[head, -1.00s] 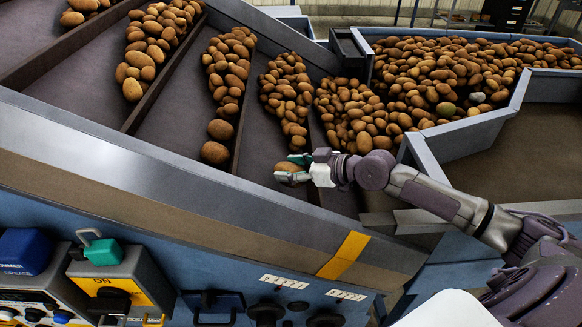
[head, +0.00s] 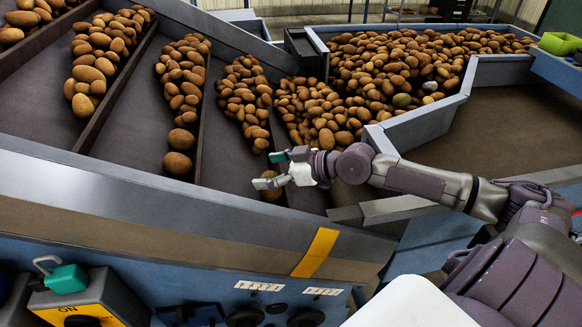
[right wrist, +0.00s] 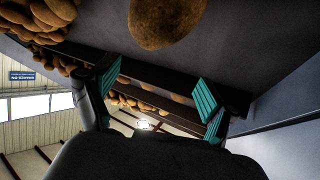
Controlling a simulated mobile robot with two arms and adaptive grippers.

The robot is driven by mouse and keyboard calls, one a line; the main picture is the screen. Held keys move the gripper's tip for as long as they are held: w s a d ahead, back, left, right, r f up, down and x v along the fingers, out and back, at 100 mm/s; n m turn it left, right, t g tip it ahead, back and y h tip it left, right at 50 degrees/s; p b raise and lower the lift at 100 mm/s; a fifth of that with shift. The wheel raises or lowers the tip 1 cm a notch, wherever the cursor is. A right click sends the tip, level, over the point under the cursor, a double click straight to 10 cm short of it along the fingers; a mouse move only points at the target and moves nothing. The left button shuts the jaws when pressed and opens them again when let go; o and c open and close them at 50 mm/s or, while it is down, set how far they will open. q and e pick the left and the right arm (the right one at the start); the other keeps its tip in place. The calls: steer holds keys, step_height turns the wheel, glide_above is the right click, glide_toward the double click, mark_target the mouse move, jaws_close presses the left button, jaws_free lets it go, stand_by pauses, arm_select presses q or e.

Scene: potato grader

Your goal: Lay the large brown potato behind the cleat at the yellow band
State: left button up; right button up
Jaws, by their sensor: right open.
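The large brown potato (head: 271,194) lies on the dark sloping belt, partly hidden by a finger of my right gripper (head: 268,170). The gripper is open, its two green-padded fingers spread just above the potato with nothing between them. In the right wrist view the potato (right wrist: 165,22) shows at the top, beyond and clear of the open fingers (right wrist: 157,98). A dark cleat (head: 285,196) runs up the belt close to the potato; whether they touch I cannot tell. The yellow band (head: 316,253) crosses the near side rail below and to the right. My left gripper is out of view.
Heaps of potatoes lie between the cleats farther up the belt (head: 135,135), with a single one (head: 177,164) low in the lane to the left. A full hopper (head: 447,115) stands at the back right. A metal side rail (head: 150,185) edges the belt nearest me.

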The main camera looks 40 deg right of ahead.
steer(key=v, duration=0.4)
steer(key=shift+s+d, duration=0.2)
steer(key=shift+s, duration=0.05)
steer(key=shift+v, duration=1.8)
steer(key=shift+r, duration=0.15)
